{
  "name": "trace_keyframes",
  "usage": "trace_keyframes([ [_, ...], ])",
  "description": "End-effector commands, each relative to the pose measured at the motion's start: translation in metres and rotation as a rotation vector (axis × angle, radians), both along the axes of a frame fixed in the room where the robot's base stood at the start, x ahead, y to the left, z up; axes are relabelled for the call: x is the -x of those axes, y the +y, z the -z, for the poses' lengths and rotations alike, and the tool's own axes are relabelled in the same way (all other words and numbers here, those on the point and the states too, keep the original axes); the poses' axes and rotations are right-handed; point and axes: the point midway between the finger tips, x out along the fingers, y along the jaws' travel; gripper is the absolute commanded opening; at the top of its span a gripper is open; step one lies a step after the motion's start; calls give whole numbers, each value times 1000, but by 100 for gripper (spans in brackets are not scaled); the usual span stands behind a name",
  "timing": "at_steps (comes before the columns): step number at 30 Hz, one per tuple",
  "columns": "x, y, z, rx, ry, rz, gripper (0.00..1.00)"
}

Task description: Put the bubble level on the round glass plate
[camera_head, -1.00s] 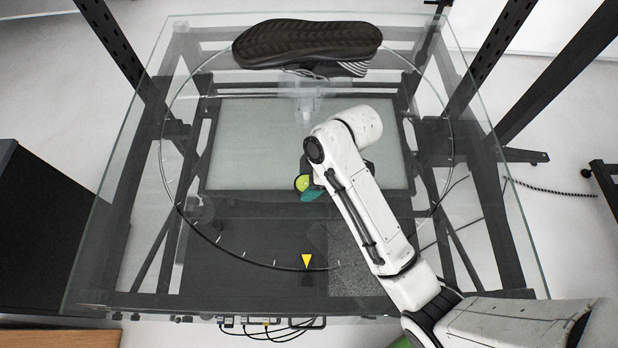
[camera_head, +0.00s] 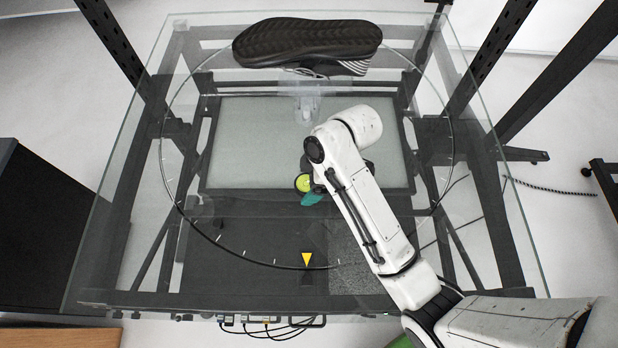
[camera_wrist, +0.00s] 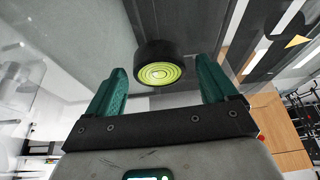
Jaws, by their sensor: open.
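The bubble level (camera_head: 303,183) is a small round black disc with a yellow-green face, seen near the middle of the round glass plate (camera_head: 225,248). In the wrist view the bubble level (camera_wrist: 159,66) shows beyond the fingertips, centred between them and apart from both. My gripper (camera_wrist: 160,84) has two teal fingers spread wide, with nothing between them. In the head view one teal finger shows just below the level, and my arm hides the rest of the gripper. Whether the level rests on the glass is hard to tell.
A black shoe (camera_head: 308,43) lies sole-up at the far edge of the plate. A yellow triangle marker (camera_head: 307,260) sits at the near rim. Dark frame posts rise at both far corners. The left and right parts of the glass are clear.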

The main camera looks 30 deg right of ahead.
Motion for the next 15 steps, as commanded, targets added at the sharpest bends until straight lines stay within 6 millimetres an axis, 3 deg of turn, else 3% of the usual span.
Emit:
trace_keyframes([
  [5,3,-8,-20,0,-5,3,86],
  [15,17,-30,-89,0,0,2,86],
])
